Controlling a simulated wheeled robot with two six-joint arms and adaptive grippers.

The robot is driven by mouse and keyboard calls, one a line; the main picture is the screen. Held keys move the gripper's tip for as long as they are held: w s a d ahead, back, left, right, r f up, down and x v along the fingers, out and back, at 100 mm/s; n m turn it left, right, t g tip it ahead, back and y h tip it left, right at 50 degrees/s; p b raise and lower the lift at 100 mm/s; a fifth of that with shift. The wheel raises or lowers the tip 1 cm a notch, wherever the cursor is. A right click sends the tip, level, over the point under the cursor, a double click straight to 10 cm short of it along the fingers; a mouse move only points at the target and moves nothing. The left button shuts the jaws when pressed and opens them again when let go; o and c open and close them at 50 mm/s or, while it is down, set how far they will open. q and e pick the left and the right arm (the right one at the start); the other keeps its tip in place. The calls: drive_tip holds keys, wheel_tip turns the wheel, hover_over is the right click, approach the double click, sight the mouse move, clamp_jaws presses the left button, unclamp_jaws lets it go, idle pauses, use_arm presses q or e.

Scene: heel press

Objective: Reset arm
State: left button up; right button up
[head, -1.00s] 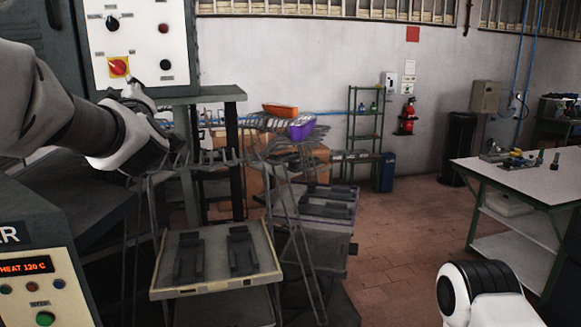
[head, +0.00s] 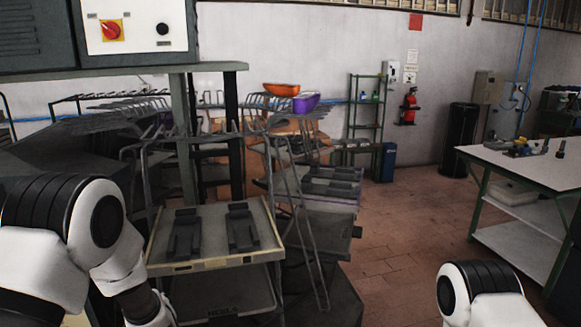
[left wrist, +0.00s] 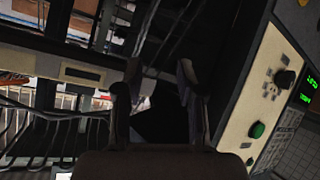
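My left arm (head: 75,235) is in the lower left of the head view, bent downward, and its gripper is out of that view. In the left wrist view my left gripper (left wrist: 157,78) has its two fingers apart with a dark gap between them and nothing held. A control panel (left wrist: 270,85) with a black knob and a green button is just right of the fingers. My right arm (head: 480,292) shows only as a link at the bottom right of the head view; its gripper is out of view.
A cream-edged tray (head: 212,262) with two dark blocks sits on a rack in front. A panel with a red switch (head: 111,30) is at upper left. Wire racks hold an orange piece (head: 281,89) and a purple piece (head: 306,102). A white worktable (head: 520,160) stands right; the floor between is clear.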

use_arm(q)
drive_tip(key=s+d+f+m+g+h+b, duration=0.2)
drive_tip(key=s+f+m+g, duration=0.15)
drive_tip(key=s+f, duration=1.05)
drive_tip(key=s+d+f+m+g+h+b, duration=0.1)
drive_tip(key=s+f+m+g+h+b, duration=0.2)
drive_tip(key=s+f, duration=1.1)
drive_tip(key=s+d+m+g+h, duration=0.1)
drive_tip(key=s+d+g, duration=0.3)
drive_tip(key=s, duration=0.7)
drive_tip(key=shift+s+d+r+m, duration=0.25)
drive_tip(key=shift+s+r+m, duration=0.1)
drive_tip(key=shift+m, duration=0.5)
drive_tip(key=shift+w, duration=0.1)
drive_tip(key=shift+a, duration=0.1)
